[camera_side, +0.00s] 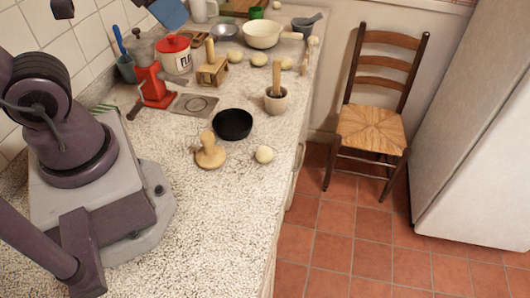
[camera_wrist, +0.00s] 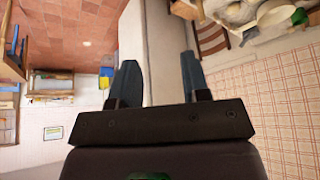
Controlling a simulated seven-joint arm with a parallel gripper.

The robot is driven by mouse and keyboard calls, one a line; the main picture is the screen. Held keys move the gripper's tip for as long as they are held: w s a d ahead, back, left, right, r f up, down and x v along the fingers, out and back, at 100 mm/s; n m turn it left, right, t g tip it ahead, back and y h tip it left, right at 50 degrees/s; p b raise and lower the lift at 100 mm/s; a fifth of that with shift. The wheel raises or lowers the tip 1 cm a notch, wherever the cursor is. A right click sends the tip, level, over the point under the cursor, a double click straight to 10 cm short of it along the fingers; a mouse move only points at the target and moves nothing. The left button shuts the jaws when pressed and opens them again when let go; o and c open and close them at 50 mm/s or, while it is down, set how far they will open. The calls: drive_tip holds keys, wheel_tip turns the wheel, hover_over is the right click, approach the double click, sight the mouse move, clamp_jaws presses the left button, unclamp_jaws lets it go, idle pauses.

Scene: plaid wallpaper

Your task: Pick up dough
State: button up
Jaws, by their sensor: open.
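A pale round ball of dough (camera_side: 264,154) sits on the speckled counter near its right edge, right of a wooden press (camera_side: 210,152). More similar pale balls, such as one (camera_side: 259,60) in a row, lie farther back on the counter. My gripper (camera_wrist: 159,62) shows in the wrist view, with its two dark fingers apart and nothing between them. I cannot make out the gripper in the side view, so its distance from the dough is unclear. No dough is clearly visible in the wrist view.
A black pan (camera_side: 232,125) and a mortar with pestle (camera_side: 276,99) stand behind the near dough. A red grinder (camera_side: 152,78), a flour tin (camera_side: 175,54) and a cream bowl (camera_side: 262,35) are farther back. The counter in front of the dough is clear. A chair (camera_side: 372,128) stands right.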

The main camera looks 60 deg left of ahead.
sight(265, 157)
drive_tip(key=o, duration=0.6)
drive_tip(key=w+d+f+m+g+y, duration=0.1)
drive_tip(key=d+f+m+y, duration=0.2)
drive_tip(key=f+m, duration=0.3)
drive_tip(key=w+d+f+m+g+y, duration=0.1)
drive_tip(key=d+f+m+y, duration=0.3)
drive_tip(key=f, duration=0.9)
drive_tip(key=w+d+f+m+g+y, duration=0.1)
drive_tip(key=w+d+f+m+y, duration=0.2)
drive_tip(key=f+m, duration=0.5)
drive_tip(key=shift+w+d+f+m+g+y, duration=0.2)
drive_tip(key=shift+d+f+y, duration=0.15)
drive_tip(key=shift+d, duration=0.25)
drive_tip(key=shift+w+d+f+m+g+y, duration=0.1)
drive_tip(key=shift+d+f+m+g+y, duration=0.1)
drive_tip(key=shift+d+f+y, duration=0.25)
drive_tip(key=shift+w+d+f+m+t+y, duration=0.3)
drive_tip(key=shift+w+f+m+t, duration=0.1)
drive_tip(key=shift+f+m+t, duration=0.35)
drive_tip(key=w, duration=0.1)
drive_tip(key=w+m+t, duration=0.1)
drive_tip(key=w+m, duration=0.1)
drive_tip(key=shift+d+r+t, duration=0.25)
drive_tip(key=shift+d+t, duration=0.1)
drive_tip(key=shift+d, duration=0.05)
drive_tip(key=shift+w+a, duration=0.2)
drive_tip(key=shift+a, duration=0.1)
drive_tip(key=x, duration=0.7)
drive_tip(key=shift+r, duration=0.1)
drive_tip(key=shift+x, duration=2.65)
